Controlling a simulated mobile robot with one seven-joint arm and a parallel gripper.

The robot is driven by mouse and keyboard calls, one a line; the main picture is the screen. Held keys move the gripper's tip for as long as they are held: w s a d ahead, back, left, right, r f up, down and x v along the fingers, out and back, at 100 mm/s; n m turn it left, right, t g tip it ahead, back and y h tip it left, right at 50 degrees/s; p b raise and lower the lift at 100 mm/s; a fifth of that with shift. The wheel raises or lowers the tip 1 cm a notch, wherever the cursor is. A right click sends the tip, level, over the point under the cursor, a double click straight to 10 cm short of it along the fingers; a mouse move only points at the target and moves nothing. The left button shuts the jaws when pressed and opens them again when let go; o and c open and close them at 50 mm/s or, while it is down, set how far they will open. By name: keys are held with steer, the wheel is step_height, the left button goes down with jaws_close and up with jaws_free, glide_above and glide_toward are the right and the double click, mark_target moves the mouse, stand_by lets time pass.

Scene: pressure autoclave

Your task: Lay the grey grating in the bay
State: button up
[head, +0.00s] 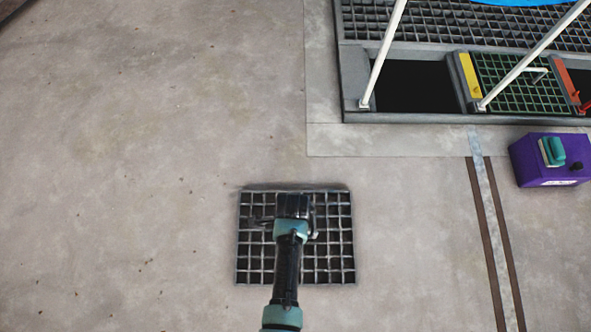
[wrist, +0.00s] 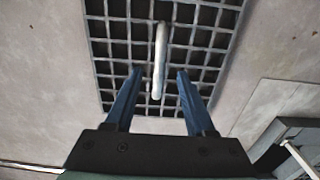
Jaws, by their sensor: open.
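The grey grating (head: 328,268) lies flat on the concrete floor at the lower middle of the head view. In the wrist view, the grating (wrist: 114,50) has a pale upright-looking handle (wrist: 160,55) near its middle. My gripper (wrist: 156,75) is open, its two blue fingers apart on either side of the handle's near end; I cannot tell whether they touch it. In the head view my arm and gripper (head: 293,205) cover part of the grating. The bay (head: 418,86) is a dark open gap in the framed platform at the upper right.
A green grating (head: 513,82) with yellow and red edges sits right of the bay. White rails (head: 385,52) rise in front of it. A purple box (head: 550,160) with a teal handle stands on the floor at right. The floor at left is clear.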

steer(key=shift+d+f+b, duration=0.15)
steer(key=shift+f+b, duration=1.05)
steer(key=shift+f, duration=0.2)
steer(key=shift+d+f+b, duration=0.15)
steer(key=shift+f+b, duration=1.05)
steer(key=shift+f, duration=0.2)
steer(key=shift+r, duration=0.1)
jaws_close()
steer(key=shift+w+r, duration=0.1)
